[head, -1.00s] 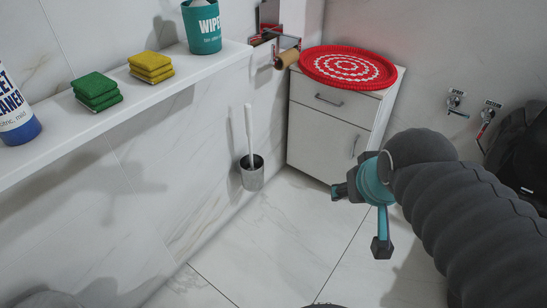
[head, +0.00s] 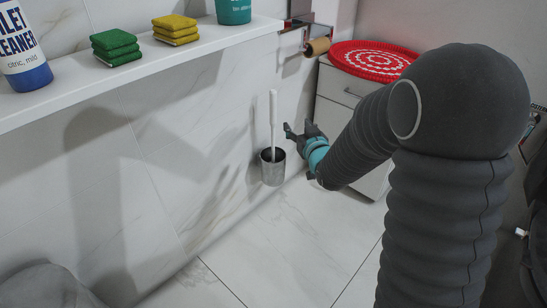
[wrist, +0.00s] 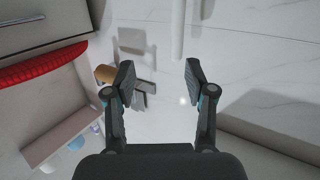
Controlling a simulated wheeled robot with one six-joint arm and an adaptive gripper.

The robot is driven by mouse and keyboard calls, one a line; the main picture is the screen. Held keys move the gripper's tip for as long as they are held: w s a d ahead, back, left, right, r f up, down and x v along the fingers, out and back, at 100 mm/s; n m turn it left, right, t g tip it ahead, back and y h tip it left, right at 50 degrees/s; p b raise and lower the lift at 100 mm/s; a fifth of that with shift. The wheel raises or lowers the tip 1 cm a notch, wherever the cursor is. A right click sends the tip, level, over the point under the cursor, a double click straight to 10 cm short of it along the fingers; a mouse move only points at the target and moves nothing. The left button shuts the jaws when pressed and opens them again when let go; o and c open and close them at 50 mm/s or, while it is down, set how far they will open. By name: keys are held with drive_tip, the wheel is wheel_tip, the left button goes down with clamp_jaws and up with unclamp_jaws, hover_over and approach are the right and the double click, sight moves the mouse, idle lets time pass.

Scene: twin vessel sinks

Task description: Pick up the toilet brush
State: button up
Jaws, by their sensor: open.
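The toilet brush (head: 273,118) has a white handle standing upright in a grey metal holder (head: 272,170) on the wall side. Its head is hidden inside the holder. My gripper (head: 297,130) is open and empty, just right of the handle in the head view, a little above the holder's rim. In the wrist view my gripper (wrist: 160,72) has its two fingers spread. A white upright strip that looks like the brush handle (wrist: 177,30) shows beyond the fingertips, toward the right finger. No contact is visible.
A shelf (head: 140,80) above the brush carries a cleaner bottle (head: 22,50), green sponges (head: 115,47), yellow sponges (head: 175,29) and a teal wipes tub (head: 234,11). A white cabinet (head: 335,105) with a red mat (head: 375,60) stands behind my arm. The floor in front is clear.

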sight(274, 114)
drive_tip(key=shift+n+t+y, duration=0.3)
drive_tip(key=shift+t+y, duration=0.2)
drive_tip(key=shift+y, duration=0.3)
drive_tip(key=w+a+f, duration=0.1)
drive_tip(key=w+a, duration=0.1)
drive_tip(key=w, duration=0.1)
drive_tip(key=w+a+f, duration=0.1)
drive_tip(key=w+a, duration=0.1)
drive_tip(key=w+a+f, duration=0.1)
drive_tip(key=w+a, duration=0.1)
drive_tip(key=w, duration=0.1)
drive_tip(key=shift+w+a, duration=0.15)
drive_tip(key=shift+w, duration=0.15)
drive_tip(key=shift+f+x, duration=0.2)
drive_tip(key=shift+x, duration=1.1)
drive_tip(key=shift+f+x, duration=0.15)
drive_tip(key=shift+x, duration=1.15)
clamp_jaws()
